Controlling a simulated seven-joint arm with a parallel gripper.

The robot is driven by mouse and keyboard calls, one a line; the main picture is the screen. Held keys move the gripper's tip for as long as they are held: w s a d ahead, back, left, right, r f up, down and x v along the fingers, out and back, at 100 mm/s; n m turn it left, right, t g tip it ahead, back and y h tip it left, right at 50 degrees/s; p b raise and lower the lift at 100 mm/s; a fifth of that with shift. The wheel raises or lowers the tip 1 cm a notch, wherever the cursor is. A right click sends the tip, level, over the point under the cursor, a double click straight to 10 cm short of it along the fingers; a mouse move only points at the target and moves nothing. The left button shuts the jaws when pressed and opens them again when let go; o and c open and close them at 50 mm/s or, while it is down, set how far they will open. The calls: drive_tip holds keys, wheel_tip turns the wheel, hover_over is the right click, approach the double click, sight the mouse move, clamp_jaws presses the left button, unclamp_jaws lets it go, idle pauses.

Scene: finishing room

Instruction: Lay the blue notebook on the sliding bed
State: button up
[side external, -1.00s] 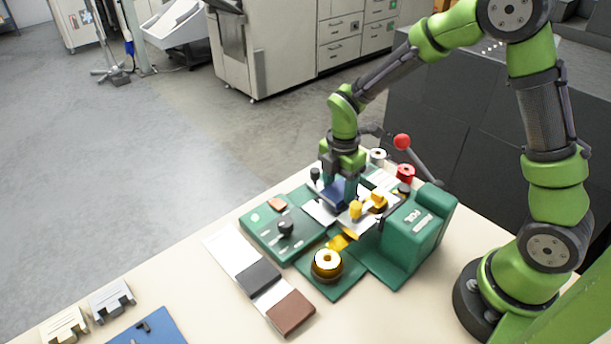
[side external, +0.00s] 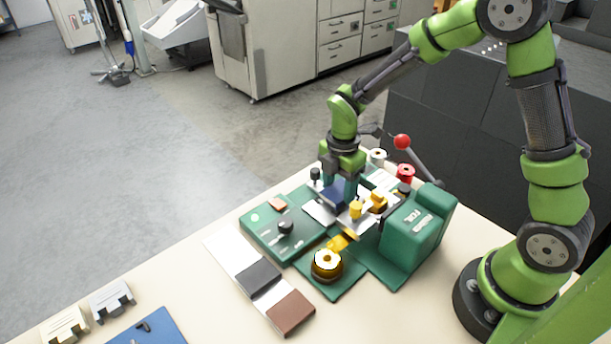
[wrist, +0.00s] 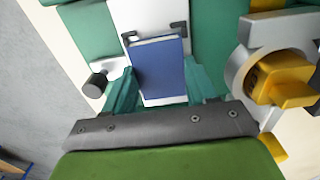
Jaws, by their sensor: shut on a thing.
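The blue notebook (wrist: 158,66) is upright in the wrist view picture, between the two teal fingers of my gripper (wrist: 163,88). The gripper is shut on it. In the side external view, my gripper (side external: 340,183) points down and the dark blue notebook (side external: 333,198) shows at its fingertips. The pale sliding bed (side external: 319,211) of the green machine lies beneath; in the wrist view its white surface (wrist: 146,14) runs behind the notebook. Dark corner stops (wrist: 180,28) stand at the notebook's far edge. I cannot tell whether the notebook touches the bed.
The green machine housing (side external: 413,227) and its red-knobbed lever (side external: 402,142) stand to the right. Yellow parts (side external: 356,209) and a gold roll (side external: 327,264) are close by. Black and brown notebooks (side external: 291,312) lie at the front.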

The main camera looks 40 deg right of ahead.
sight(339, 190)
drive_tip(key=shift+f, duration=0.55)
drive_tip(key=o, duration=0.7)
wheel_tip(339, 190, up, 11)
idle(0.8)
